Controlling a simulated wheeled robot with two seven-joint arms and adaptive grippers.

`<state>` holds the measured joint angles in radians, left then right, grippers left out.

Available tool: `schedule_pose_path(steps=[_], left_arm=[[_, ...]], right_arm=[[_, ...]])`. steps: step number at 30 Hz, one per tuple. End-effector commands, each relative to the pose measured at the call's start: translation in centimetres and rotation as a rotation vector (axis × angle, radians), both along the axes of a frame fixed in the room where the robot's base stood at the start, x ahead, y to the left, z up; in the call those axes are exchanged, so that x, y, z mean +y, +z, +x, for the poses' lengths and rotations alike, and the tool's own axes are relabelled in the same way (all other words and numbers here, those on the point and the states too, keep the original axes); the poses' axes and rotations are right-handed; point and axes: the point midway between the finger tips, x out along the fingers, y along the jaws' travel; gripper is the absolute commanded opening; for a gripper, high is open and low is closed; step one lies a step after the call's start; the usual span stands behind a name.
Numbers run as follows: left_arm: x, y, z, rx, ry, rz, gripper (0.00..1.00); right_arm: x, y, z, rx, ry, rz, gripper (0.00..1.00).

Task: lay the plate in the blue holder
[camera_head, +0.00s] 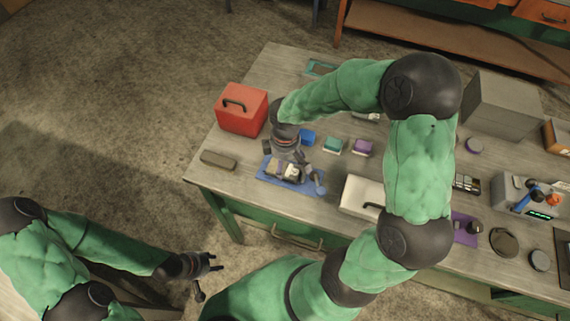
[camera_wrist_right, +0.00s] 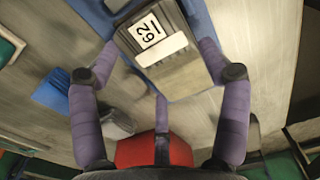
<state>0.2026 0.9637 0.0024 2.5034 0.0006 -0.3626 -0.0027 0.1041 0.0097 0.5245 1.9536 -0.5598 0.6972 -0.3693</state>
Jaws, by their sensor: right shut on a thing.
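The plate (camera_wrist_right: 182,76) is a flat grey piece with a white label reading 62. In the right wrist view it lies between the fingers of my right gripper (camera_wrist_right: 160,75), which is shut on it. The blue holder (camera_head: 264,173) is on the workbench near its front left edge; its blue surface also shows beside the plate in the wrist view (camera_wrist_right: 199,22). My right gripper (camera_head: 294,178) is above the holder in the head view and hides part of it. I cannot tell whether the plate touches the holder. My left gripper (camera_head: 207,277) is open and empty, off the bench's front left.
A red box (camera_head: 242,112) with a black handle stands left of the holder, and a grey-brown block (camera_head: 218,160) lies nearby. Behind are small blue (camera_head: 306,138), teal (camera_head: 332,145) and purple (camera_head: 362,147) blocks. A white handled box (camera_head: 358,192) stands to the right.

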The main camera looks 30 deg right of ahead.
Motion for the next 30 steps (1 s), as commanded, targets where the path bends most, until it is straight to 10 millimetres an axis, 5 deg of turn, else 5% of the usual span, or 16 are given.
schedule_pose_path(steps=[14, 15, 17, 30], left_arm=[[0.0, -0.45, 0.0, 0.0, 0.0, 0.0, 0.4], [-0.01, -0.4, 0.0, 0.0, 0.0, 0.0, 0.4], [-0.01, -0.37, 0.0, 0.0, 0.0, 0.0, 0.4], [0.0, -0.13, 0.0, 0.0, 0.0, 0.0, 0.4]], right_arm=[[-0.05, -0.8, 0.13, -0.005, 0.0, 0.0, 0.18], [-0.01, -0.83, 0.05, -0.002, 0.0, 0.001, 0.85], [-0.02, -0.8, 0.04, -0.002, 0.0, 0.001, 1.0], [-0.01, -0.45, 0.05, -0.003, 0.0, 0.0, 1.0]])
